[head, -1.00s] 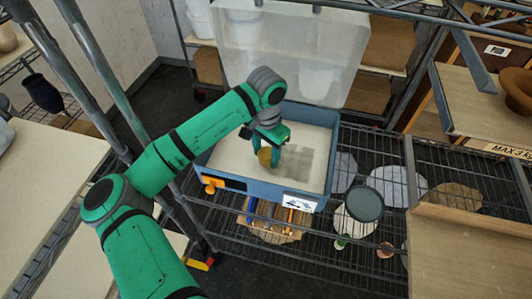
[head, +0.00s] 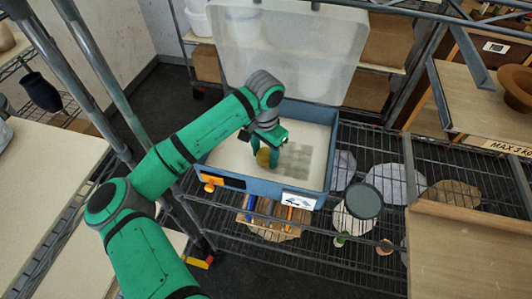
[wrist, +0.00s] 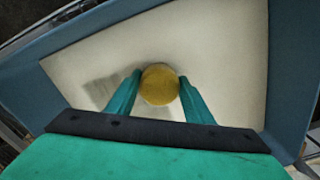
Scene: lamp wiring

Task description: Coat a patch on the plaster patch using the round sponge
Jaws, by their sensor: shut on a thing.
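The round sponge (wrist: 160,85) is yellow and sits between the two green fingers of my gripper (wrist: 160,92). In the head view the sponge (head: 263,157) shows low beside the fingers of my gripper (head: 270,155), inside the blue box. The gripper is shut on it. The plaster patch (head: 291,160) seems to be the greyish area on the pale floor of the box, just right of the sponge. It shows in the wrist view as a darker area (wrist: 100,90) left of the fingers. I cannot tell whether the sponge touches the surface.
The blue box (head: 328,160) has raised walls around the gripper and a translucent raised lid (head: 290,55) behind. It stands on a wire rack (head: 350,240). A dark round dish (head: 364,201) lies to the right. Grey posts (head: 100,85) stand left.

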